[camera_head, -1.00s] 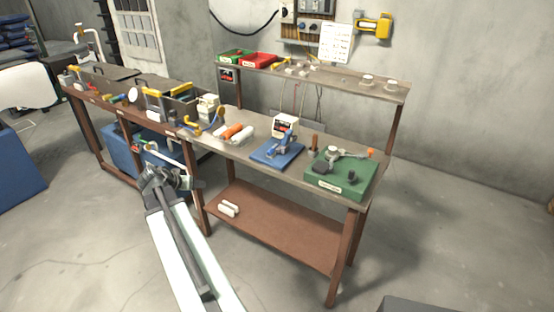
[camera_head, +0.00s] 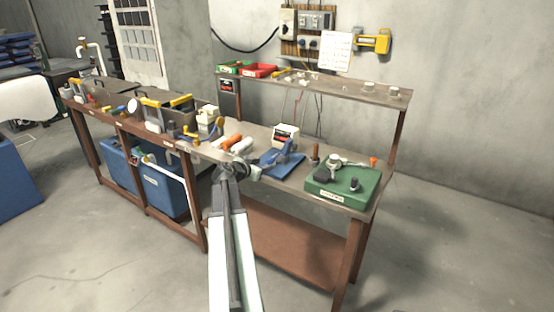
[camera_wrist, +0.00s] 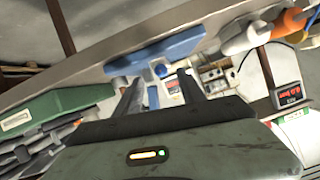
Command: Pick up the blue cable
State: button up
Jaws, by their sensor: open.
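My gripper (camera_head: 240,170) is over the front edge of the workbench (camera_head: 335,201), in front of the blue-based hand press (camera_head: 280,163). In the wrist view my gripper (camera_wrist: 160,88) is open, with nothing held between its two dark fingers. The blue press base (camera_wrist: 165,50) lies beyond the fingertips. A thin bluish line (camera_wrist: 243,58) curves beside the pale and orange rolls; I cannot tell whether it is the blue cable. No blue cable is clearly seen in the head view, where my arm hides part of the bench front.
A green fixture (camera_head: 343,187) stands on the bench's right end. Orange and white rolls (camera_head: 236,143) lie left of the press. A raised shelf (camera_head: 340,87) holds red and green bins (camera_head: 259,70). Toolboxes sit on the left bench, with blue tubs (camera_head: 163,190) below. Floor at right is clear.

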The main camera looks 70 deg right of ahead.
aim_at(268, 163)
jog(key=x, duration=0.3)
jog(key=shift+d+f+b, duration=0.15)
jog(key=shift+d+b, duration=0.1)
jog(key=shift+b, duration=0.15)
jog(key=shift+a, duration=0.1)
grip_shut()
notch_tip(268, 163, up, 10)
jog(key=p, duration=1)
jog(key=shift+r, duration=0.2)
